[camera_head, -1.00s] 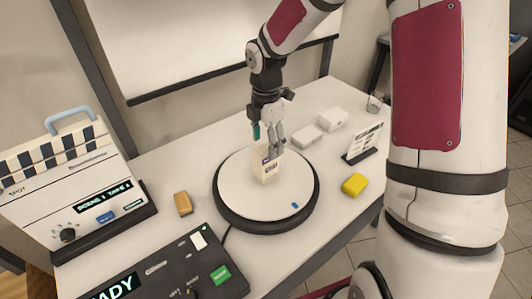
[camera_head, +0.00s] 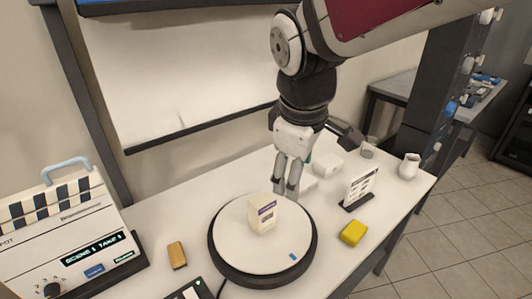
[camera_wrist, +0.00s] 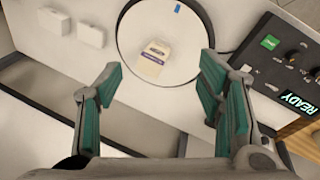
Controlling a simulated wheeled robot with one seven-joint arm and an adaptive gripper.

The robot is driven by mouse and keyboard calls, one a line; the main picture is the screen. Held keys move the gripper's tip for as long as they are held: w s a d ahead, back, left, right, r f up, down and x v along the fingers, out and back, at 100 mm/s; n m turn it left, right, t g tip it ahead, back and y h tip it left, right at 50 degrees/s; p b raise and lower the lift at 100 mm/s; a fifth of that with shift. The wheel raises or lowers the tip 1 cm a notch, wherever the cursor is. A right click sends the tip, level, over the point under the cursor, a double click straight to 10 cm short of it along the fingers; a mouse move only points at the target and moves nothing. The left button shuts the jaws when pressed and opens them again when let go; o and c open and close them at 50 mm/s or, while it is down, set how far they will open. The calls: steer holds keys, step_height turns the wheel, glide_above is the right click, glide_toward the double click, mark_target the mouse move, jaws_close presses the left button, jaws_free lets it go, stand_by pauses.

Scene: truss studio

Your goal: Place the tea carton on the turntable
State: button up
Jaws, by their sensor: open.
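The tea carton (camera_head: 263,215) is a small cream box with a purple label. It stands on the white top of the round turntable (camera_head: 236,241), a little behind its middle. In the wrist view the carton (camera_wrist: 151,61) also rests on the turntable disc (camera_wrist: 185,25), inside its dark rim. My gripper (camera_head: 287,190) is behind and to the right of the carton, apart from it. In the wrist view my gripper (camera_wrist: 160,95) has its green-padded fingers wide apart, with nothing between them.
A yellow block (camera_head: 353,233) and a sign on a black stand (camera_head: 360,190) lie right of the turntable. A tan block (camera_head: 177,255) and a clapper-style box (camera_head: 70,240) are at left. White boxes (camera_head: 326,165) stand behind. A small white jug (camera_head: 409,166) is at far right.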

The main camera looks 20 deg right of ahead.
steer(key=s+r+m+t+y, duration=0.1)
steer(key=s+r+m+t, duration=0.1)
steer(key=s+m, duration=0.6)
steer(key=shift+s+a+r+y, duration=0.15)
steer(key=shift+s+a+y, duration=0.2)
steer(key=shift+s, duration=0.8)
steer(key=shift+a, duration=0.1)
